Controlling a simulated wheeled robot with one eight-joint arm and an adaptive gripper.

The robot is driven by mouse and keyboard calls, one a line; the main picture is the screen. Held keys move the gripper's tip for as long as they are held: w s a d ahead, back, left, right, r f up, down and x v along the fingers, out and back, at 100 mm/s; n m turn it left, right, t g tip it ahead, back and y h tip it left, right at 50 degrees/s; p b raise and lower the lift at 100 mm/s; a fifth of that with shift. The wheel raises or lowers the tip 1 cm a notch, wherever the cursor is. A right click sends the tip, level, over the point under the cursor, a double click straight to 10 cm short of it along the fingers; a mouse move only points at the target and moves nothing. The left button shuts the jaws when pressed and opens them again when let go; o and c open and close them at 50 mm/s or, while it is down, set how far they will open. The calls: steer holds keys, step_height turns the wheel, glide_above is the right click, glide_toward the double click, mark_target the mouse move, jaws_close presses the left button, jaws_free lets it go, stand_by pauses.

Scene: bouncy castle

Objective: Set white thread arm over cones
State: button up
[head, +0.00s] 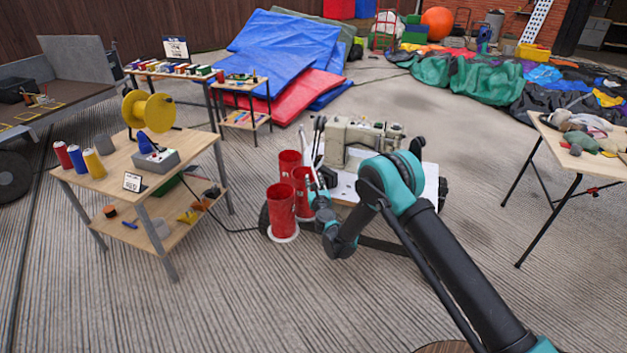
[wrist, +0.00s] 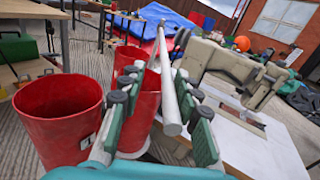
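The white thread arm (wrist: 165,85) is a pale rod that runs between the fingers of my gripper (wrist: 160,74) in the wrist view. Its near end points at the camera, close to the right finger, with a gap to the left finger. In the head view the white thread arm (head: 308,147) stands tilted beside the sewing machine. My gripper (head: 318,192) is open around it. Red cones (head: 281,212) stand in a cluster just left of my gripper. In the wrist view one red cone (wrist: 60,115) is at left and another (wrist: 145,108) is behind the fingers.
The beige sewing machine (head: 358,138) on its white table (head: 342,187) is right of the rod. A wooden workbench (head: 118,160) with spools stands at left. A table (head: 595,160) with soft items is at right.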

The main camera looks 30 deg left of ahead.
steer(key=v, duration=0.6)
steer(key=shift+s+d, duration=0.15)
steer(key=shift+s, duration=0.1)
